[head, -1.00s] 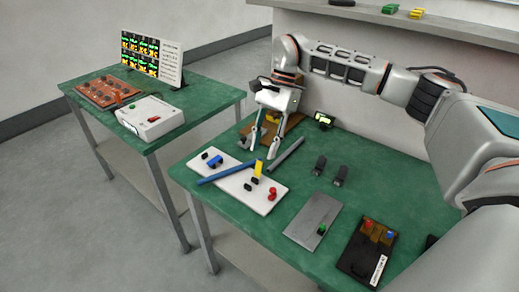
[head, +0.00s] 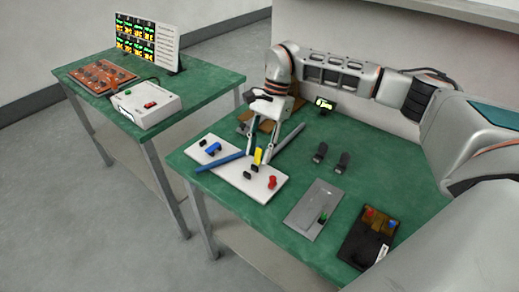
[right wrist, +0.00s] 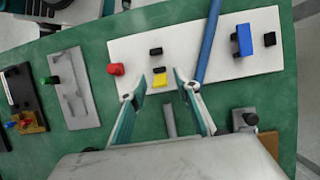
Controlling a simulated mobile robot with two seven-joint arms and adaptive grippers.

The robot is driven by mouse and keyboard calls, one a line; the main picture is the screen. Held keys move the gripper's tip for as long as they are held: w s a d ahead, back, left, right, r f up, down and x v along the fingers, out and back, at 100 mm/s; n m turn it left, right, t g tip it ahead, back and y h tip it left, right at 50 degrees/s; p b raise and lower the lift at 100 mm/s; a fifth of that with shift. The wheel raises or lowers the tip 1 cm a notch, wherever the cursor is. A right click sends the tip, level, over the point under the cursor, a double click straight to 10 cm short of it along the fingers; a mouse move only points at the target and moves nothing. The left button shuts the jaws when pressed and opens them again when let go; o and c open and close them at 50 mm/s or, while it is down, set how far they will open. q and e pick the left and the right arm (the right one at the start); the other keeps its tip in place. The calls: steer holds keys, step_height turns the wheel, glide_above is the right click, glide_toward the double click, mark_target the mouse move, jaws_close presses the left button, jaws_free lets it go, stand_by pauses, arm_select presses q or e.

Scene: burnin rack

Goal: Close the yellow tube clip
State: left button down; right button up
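The yellow tube clip (head: 257,157) stands up beside small black blocks on the white board (head: 263,194). In the right wrist view the yellow clip (right wrist: 159,80) shows between my fingertips, with a black block right by it. My right gripper (head: 262,155) is open, its two fingers apart on either side of the clip; whether they touch it I cannot tell. The right gripper also shows in the right wrist view (right wrist: 160,90). A blue tube (head: 222,162) lies slanting across the board, left of the yellow clip. My left gripper is out of view.
On the board are a blue clip (head: 213,149) and a red knob (head: 271,182). A grey bar (head: 289,137) lies behind the gripper. A metal plate (head: 308,203) and a dark box (head: 361,246) stand to the right. Green table shows between them.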

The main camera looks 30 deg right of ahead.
jaws_close()
steer(key=shift+s+a+r+h+p, duration=0.1)
steer(key=shift+a+r+h+p, duration=0.15)
steer(key=shift+p, duration=0.65)
steer(key=h+p, duration=0.1)
steer(key=p, duration=0.1)
steer(key=a+t+h+p, duration=0.1)
steer(key=p, duration=0.1)
steer(key=h+p, duration=0.2)
steer(key=shift+s+a+r+t, duration=0.1)
steer(key=shift+s+a+t, duration=0.2)
steer(key=shift+s+t, duration=0.1)
steer(key=shift+a+h+p, duration=0.2)
steer(key=shift+h+p, duration=0.1)
steer(key=shift+h, duration=0.05)
steer(key=shift+t, duration=0.3)
steer(key=shift+s+a+f+h+p, duration=0.15)
steer(key=shift+f+h+p, duration=0.15)
steer(key=shift+h, duration=0.3)
